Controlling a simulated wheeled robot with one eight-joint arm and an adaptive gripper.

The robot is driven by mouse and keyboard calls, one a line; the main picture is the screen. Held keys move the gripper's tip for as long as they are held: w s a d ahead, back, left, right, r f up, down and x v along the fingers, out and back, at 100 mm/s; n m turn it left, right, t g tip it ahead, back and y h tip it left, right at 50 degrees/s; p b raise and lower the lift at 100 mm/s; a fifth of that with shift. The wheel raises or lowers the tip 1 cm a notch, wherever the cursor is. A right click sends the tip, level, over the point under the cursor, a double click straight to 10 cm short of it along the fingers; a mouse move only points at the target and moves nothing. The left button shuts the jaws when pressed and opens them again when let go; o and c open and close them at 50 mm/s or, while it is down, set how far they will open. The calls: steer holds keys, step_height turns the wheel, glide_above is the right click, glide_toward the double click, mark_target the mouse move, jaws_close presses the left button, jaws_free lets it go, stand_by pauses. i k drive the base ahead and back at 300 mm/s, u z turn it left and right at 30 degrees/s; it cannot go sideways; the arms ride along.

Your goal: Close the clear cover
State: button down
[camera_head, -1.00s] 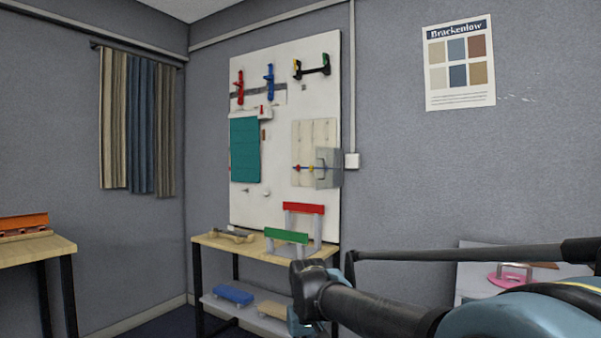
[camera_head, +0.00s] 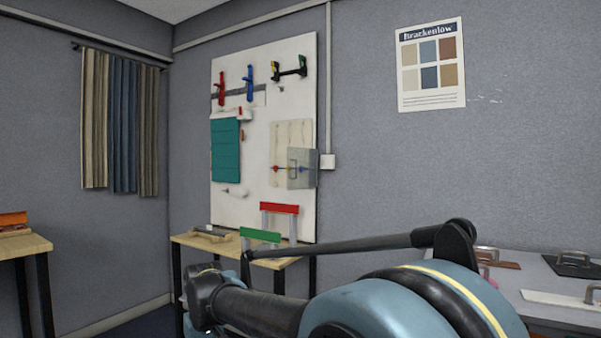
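A grey, partly see-through panel with a small handle (camera_head: 301,168) stands out from the right side of the white wall board. It looks like the clear cover and seems swung open, though it is small and far off. A pale beige grooved panel (camera_head: 288,135) sits behind and left of it, with a thin rod and small red and blue knobs (camera_head: 277,168) in front. My arm crosses the lower part of the view, well apart from the board. I cannot make out my gripper's fingers.
The white board (camera_head: 260,215) also holds a teal panel (camera_head: 226,150) and coloured handles. A wooden table (camera_head: 205,243) with green (camera_head: 260,235) and red (camera_head: 280,208) barred frames stands below it. Another table (camera_head: 25,245) is at left, and a grey table (camera_head: 525,268) with handled plates at right.

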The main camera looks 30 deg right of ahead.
mark_target(313, 159)
steer(key=u, duration=0.05)
steer(key=i, duration=1)
steer(key=z, duration=2.1)
